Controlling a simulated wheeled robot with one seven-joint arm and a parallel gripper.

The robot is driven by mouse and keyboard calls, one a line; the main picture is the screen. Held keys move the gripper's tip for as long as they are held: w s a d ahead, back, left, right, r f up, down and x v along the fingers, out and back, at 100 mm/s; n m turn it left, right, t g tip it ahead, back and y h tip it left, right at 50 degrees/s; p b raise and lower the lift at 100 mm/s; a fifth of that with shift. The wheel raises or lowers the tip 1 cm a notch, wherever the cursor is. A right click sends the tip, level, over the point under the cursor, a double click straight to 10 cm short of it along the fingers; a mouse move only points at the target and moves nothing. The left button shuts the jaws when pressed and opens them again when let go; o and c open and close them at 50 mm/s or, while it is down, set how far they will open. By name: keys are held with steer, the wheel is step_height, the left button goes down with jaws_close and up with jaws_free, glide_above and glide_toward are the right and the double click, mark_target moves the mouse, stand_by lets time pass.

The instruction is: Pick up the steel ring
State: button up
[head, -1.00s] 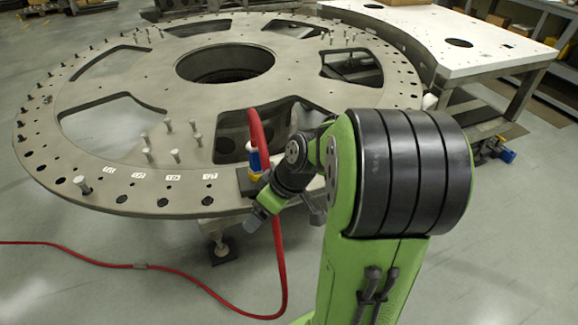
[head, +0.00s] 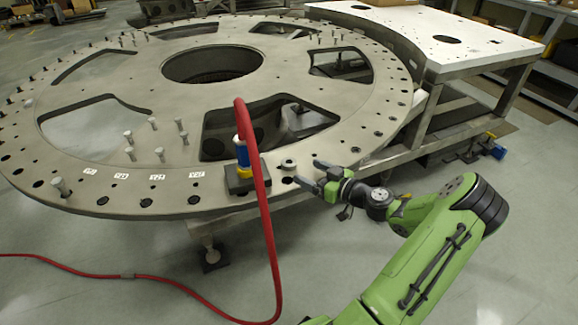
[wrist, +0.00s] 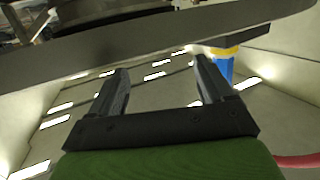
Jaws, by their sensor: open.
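The steel ring (head: 288,164) is a small grey ring lying on the round turret plate (head: 165,180), near its front edge and just right of the blue and yellow tool. My gripper (head: 306,172) is open and empty at the plate's front rim, just right of the ring, its fingers pointing toward it. In the wrist view, the two fingers of my gripper (wrist: 160,68) are spread apart with nothing between them. A dark round shape fills part of that view's top edge; I cannot tell if it is the ring.
The blue and yellow tool (head: 242,156) stands on a dark block, with a red hose (head: 262,210) arching from it to the floor. Several upright pins (head: 160,154) stand on the plate to the left. A white-topped table (head: 440,35) adjoins at the back right.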

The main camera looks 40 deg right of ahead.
mark_target(293, 165)
steer(key=w, duration=0.4)
steer(key=w+f, duration=0.1)
steer(key=w, duration=0.1)
steer(key=shift+w+a+f+b, duration=0.1)
steer(key=shift+w+a+b, duration=0.15)
steer(key=shift+w+b, duration=0.15)
steer(key=shift+s, duration=0.15)
steer(key=shift+c, duration=0.2)
steer(key=c, duration=1.2)
